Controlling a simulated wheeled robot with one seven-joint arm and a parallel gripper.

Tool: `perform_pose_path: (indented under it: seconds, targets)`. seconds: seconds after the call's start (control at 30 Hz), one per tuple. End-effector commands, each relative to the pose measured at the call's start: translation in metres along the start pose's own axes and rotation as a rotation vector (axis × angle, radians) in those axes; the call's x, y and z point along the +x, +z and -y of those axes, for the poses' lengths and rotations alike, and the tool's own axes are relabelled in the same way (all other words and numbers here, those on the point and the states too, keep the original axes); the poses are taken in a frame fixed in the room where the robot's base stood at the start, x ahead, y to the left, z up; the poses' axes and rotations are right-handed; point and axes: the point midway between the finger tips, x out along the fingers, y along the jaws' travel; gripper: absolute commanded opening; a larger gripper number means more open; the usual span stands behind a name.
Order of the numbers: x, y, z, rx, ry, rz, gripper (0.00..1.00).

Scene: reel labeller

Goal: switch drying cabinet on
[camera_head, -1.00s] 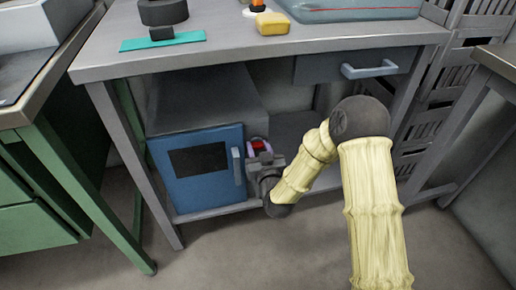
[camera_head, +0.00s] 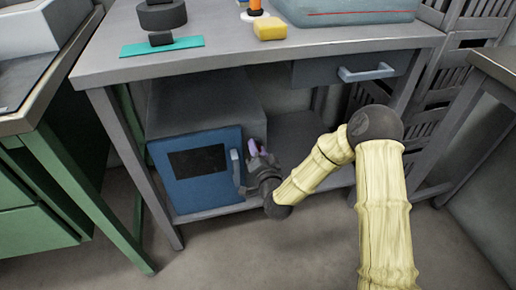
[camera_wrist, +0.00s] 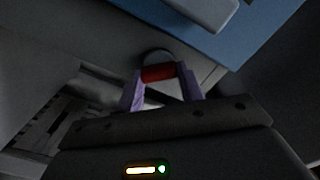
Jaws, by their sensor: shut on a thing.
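The drying cabinet (camera_head: 205,105) is a grey box with a blue door (camera_head: 205,185) on the shelf under the bench. The door has a dark window and a light handle, and looks shut. My gripper (camera_head: 256,149) is just right of the door handle at the cabinet's front right edge. In the wrist view its purple fingers are on both sides of a red knob (camera_wrist: 158,73), shut on it. A round grey part shows behind the knob. In the head view the knob is hidden by my gripper.
A drawer (camera_head: 345,70) hangs above the shelf. A green cabinet (camera_head: 45,190) stands left, and grey crates (camera_head: 435,110) right.

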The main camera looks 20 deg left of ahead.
Motion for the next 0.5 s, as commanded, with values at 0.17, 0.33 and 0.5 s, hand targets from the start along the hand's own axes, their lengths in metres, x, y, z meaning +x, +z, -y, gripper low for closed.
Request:
perform_pose_path:
  seconds: [0.17, 0.33, 0.5]
  targets:
    - [-0.0006, -0.0003, -0.0017, 0.170, 0.005, 0.002, 0.15]
    - [-0.0006, -0.0005, -0.0025, 0.330, 0.006, 0.001, 0.15]
    - [-0.0006, 0.0000, -0.0033, 0.481, 0.006, 0.001, 0.15]
